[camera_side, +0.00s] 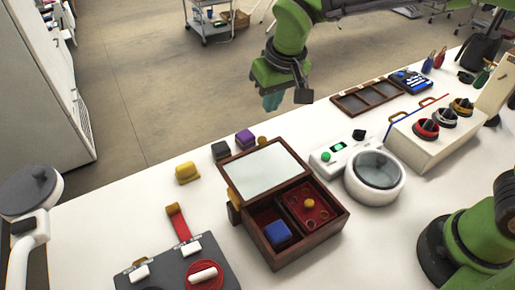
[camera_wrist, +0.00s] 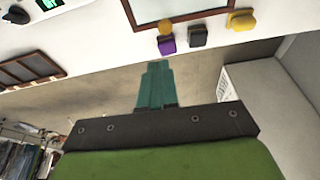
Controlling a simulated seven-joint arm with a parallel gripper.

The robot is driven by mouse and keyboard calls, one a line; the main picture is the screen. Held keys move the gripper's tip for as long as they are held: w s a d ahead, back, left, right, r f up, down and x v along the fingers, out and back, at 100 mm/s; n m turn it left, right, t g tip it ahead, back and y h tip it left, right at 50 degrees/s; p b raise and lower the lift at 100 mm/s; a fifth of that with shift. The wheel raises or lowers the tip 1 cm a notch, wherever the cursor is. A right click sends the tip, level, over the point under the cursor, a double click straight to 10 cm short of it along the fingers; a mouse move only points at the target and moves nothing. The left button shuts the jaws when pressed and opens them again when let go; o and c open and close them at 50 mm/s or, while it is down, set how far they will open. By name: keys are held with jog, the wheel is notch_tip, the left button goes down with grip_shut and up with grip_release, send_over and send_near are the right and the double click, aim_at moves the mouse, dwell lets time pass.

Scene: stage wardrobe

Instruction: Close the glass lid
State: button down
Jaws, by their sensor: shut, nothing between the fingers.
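A dark wooden box (camera_side: 328,226) stands on the white table with its hinged lid (camera_side: 265,169) raised and tilted back. The lid has a pale glass pane in a wooden frame. A blue block and a yellow knob lie in the red-lined compartments. The lid's wooden frame edge (camera_wrist: 180,14) shows at the top of the wrist view. A round white appliance (camera_side: 374,180) with a clear round top stands to the right of the box. My gripper (camera_side: 272,102) is shut and empty, in the air beyond the table's back edge, away from the lid; its teal fingers (camera_wrist: 157,66) show in the wrist view.
Yellow (camera_side: 187,172), black (camera_side: 221,150) and purple (camera_side: 245,137) blocks stand behind the box. A green-button device (camera_side: 338,152) is beside it. A dark case (camera_side: 215,263) lies front left, and a divided wooden tray (camera_side: 368,97) back right.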

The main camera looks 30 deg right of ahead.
notch_tip(320, 180, down, 9)
jog(key=w+a+m, duration=0.1)
jog(key=w, duration=0.1)
jog(key=shift+w+r+t+h, duration=0.2)
jog(key=shift+w+t+h, duration=0.1)
jog(key=shift+w+t, duration=0.1)
dwell(0.3)
